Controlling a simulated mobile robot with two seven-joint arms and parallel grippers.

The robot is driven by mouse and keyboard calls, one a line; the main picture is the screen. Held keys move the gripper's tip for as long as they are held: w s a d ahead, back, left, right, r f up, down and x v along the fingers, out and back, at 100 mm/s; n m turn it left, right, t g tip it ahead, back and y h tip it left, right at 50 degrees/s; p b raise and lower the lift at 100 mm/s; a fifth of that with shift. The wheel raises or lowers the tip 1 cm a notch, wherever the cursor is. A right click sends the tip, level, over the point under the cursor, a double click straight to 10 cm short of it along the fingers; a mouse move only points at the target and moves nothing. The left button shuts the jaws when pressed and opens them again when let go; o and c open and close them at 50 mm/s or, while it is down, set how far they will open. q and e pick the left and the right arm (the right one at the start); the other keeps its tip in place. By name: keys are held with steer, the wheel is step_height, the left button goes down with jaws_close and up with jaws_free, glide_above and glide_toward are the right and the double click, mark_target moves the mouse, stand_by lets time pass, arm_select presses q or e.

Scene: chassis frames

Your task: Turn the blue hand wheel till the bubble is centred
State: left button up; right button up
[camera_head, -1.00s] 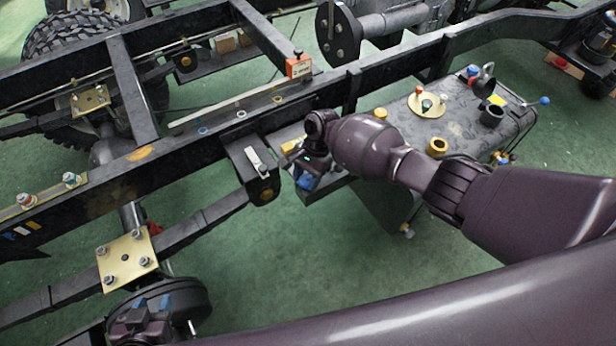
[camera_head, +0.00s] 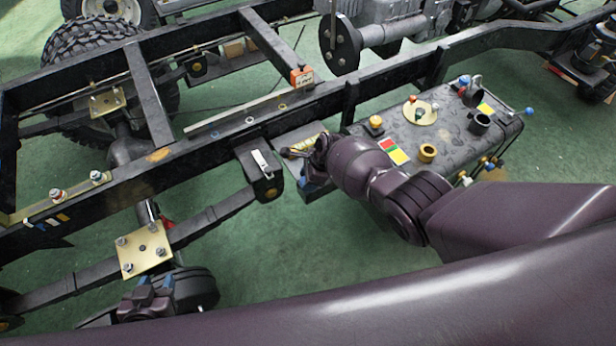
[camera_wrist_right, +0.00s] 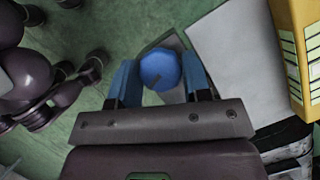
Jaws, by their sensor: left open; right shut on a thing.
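The blue hand wheel (camera_wrist_right: 160,69) shows in the right wrist view as a round blue knob with a dark mark near its lower edge. My right gripper (camera_wrist_right: 161,77) is shut on it, one blue finger on each side. In the head view my right gripper (camera_head: 312,180) is beside the frame rail, and my wrist mostly hides the wheel. A yellow block with dark scale lines (camera_wrist_right: 289,45) stands to the right in the wrist view; no bubble can be made out. My left gripper (camera_head: 155,288) is open at the lower left, in front of the axle drum.
The black chassis rail (camera_head: 215,138) runs behind the right gripper. A grey tank (camera_head: 450,135) with caps, fittings and coloured labels lies to its right. A black bracket (camera_head: 258,172) is close on its left. A gold plate (camera_head: 144,248) with bolts is near my left gripper. Green floor is clear between.

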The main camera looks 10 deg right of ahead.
arm_select(q)
steer(key=shift+w+r, duration=0.35)
steer(key=shift+r, duration=0.25)
arm_select(e)
steer(key=shift+m, duration=0.5)
steer(key=shift+s, duration=0.1)
steer(key=o, duration=0.9)
arm_select(q)
steer(key=shift+s+f, duration=0.15)
steer(key=shift+s, duration=0.1)
